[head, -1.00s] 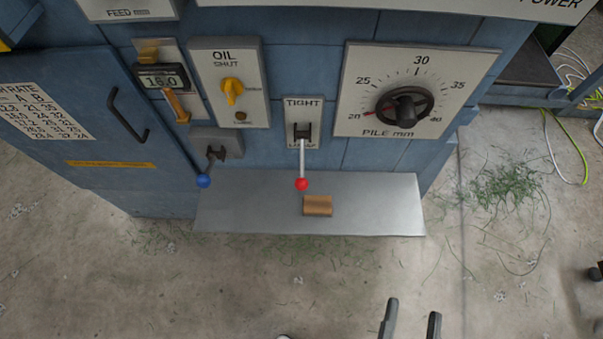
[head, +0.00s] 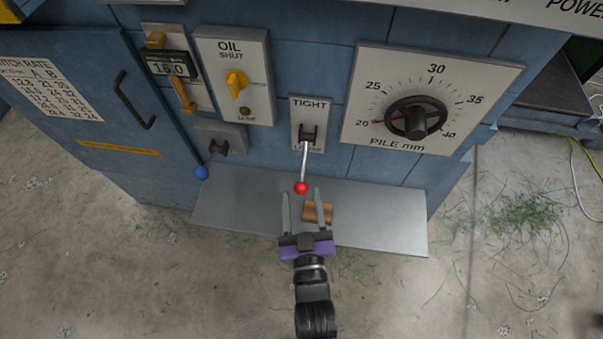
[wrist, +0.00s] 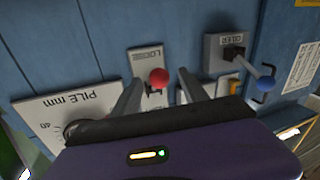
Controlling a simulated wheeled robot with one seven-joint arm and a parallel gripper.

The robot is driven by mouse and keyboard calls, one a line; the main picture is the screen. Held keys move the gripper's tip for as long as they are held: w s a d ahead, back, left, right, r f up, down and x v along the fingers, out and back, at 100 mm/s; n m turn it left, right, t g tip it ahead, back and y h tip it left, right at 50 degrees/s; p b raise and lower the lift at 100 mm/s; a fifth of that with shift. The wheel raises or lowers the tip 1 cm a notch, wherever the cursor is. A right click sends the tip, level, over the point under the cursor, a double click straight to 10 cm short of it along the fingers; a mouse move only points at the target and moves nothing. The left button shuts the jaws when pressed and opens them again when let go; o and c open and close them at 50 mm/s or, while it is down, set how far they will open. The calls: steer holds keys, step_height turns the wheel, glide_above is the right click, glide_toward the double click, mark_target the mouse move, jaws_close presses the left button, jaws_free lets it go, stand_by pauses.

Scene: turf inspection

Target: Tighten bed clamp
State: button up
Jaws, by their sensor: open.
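The bed clamp lever (head: 305,165) has a silver shaft and a red ball knob (head: 301,188). It hangs down from a plate (head: 311,106) marked TIGHT at the top, with the word at the bottom partly hidden by the lever. My gripper (head: 303,194) is open, its two fingers pointing up toward the panel just below the red knob. In the wrist view, the red knob (wrist: 159,77) shows between the open fingers (wrist: 158,80), with the LOOSE end of the plate (wrist: 146,62) behind it. I cannot tell whether a finger touches the knob.
A blue-knobbed lever (head: 201,173) stands left of the clamp, below the yellow oil valve (head: 236,84). The pile dial (head: 416,118) is to the right. A wooden block (head: 318,212) lies on the metal shelf (head: 380,225), partly behind my gripper. The cabinet door handle (head: 132,100) sticks out at left.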

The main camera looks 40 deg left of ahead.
mark_target(301, 183)
steer(key=x, duration=0.4)
steer(key=shift+w+r, duration=0.1)
steer(key=shift+w, duration=0.15)
steer(key=shift+p+x, duration=0.4)
steer(key=shift+x, duration=0.7)
steer(key=shift+s, duration=0.1)
jaws_close()
